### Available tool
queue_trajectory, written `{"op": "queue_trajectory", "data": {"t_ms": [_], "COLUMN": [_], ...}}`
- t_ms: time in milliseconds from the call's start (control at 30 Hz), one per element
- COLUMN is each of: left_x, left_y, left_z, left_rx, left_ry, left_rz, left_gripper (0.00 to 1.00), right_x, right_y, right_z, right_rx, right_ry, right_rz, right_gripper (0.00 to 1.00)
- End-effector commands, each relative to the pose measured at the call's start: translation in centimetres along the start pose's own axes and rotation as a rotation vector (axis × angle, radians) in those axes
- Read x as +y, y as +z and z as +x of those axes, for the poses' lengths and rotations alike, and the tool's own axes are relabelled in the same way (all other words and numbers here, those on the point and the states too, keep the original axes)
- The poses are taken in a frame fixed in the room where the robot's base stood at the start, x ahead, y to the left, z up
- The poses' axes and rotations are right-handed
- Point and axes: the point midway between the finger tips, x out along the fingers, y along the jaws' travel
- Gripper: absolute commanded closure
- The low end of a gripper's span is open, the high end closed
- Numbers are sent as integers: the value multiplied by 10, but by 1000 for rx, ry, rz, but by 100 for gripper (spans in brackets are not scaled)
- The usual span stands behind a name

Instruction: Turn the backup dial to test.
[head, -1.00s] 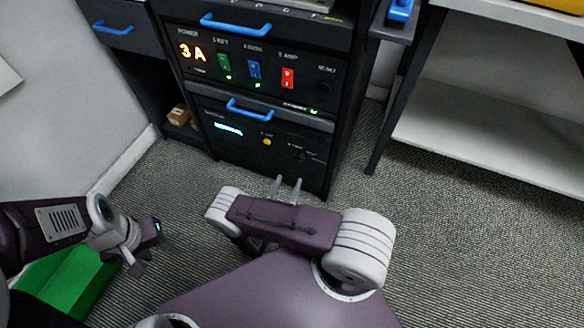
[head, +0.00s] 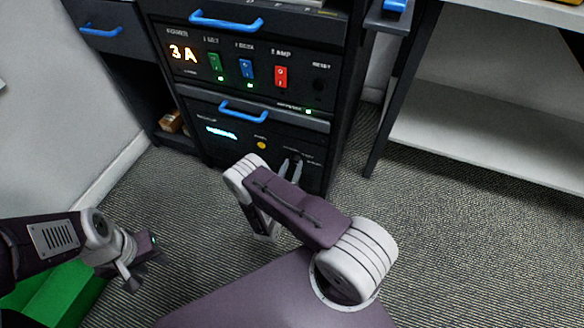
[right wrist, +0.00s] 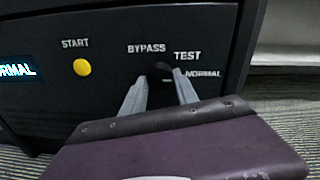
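The backup dial (right wrist: 160,72) is a dark knob on the lower black panel, with labels BYPASS, TEST and NORMAL around it. A small light mark on it lies toward NORMAL. My right gripper (right wrist: 162,85) is open, its two grey fingers on either side of the dial; I cannot tell if they touch it. In the head view the right gripper (head: 290,168) is at the panel front and partly covers the dial. My left gripper (head: 130,278) is low at the left, away from the panel; its finger gap is unclear.
The backup panel has a yellow START button (right wrist: 82,67) and a lit display (right wrist: 17,70) reading NORMAL. Above it is a panel with green, blue and red switches (head: 246,68). A blue handle (head: 243,111) sticks out above the backup panel. A green box (head: 60,295) stands at lower left.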

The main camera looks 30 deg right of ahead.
Motion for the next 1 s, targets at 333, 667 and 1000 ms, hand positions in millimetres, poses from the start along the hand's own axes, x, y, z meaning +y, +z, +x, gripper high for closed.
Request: {"op": "queue_trajectory", "data": {"t_ms": [333,667,1000], "left_x": [0,0,0], "left_y": [0,-1,-2], "left_z": [-3,-12,-18], "left_rx": [0,0,0], "left_ry": [0,0,0], "left_rz": [0,0,0], "left_gripper": [64,64,64], "right_x": [0,0,0], "right_y": [0,1,1], "right_z": [0,0,-1], "right_rx": [3,18,33], "right_ry": [2,5,8], "right_rz": [-45,-278,-554], "right_gripper": [100,100,100]}}
